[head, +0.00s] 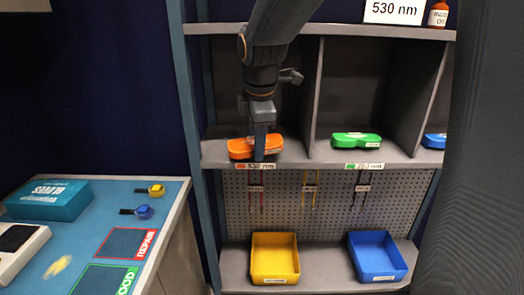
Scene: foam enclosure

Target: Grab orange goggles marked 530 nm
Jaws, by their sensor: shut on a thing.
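The orange goggles (240,149) lie in the left compartment of the grey shelf (217,153), above a shelf-edge label that reads 530 nm. My gripper (260,150) reaches down in front of them and is shut on them. Its finger hides part of their middle. The goggles look to be at shelf level; I cannot tell whether they are lifted. A sign (394,11) at the top right also reads 530 nm.
Green goggles (356,140) sit in the middle compartment and blue ones (435,141) at the right. A divider (317,95) stands right of my gripper. Yellow (275,258) and blue bins (377,257) stand below. A blue-topped table (80,225) is at left.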

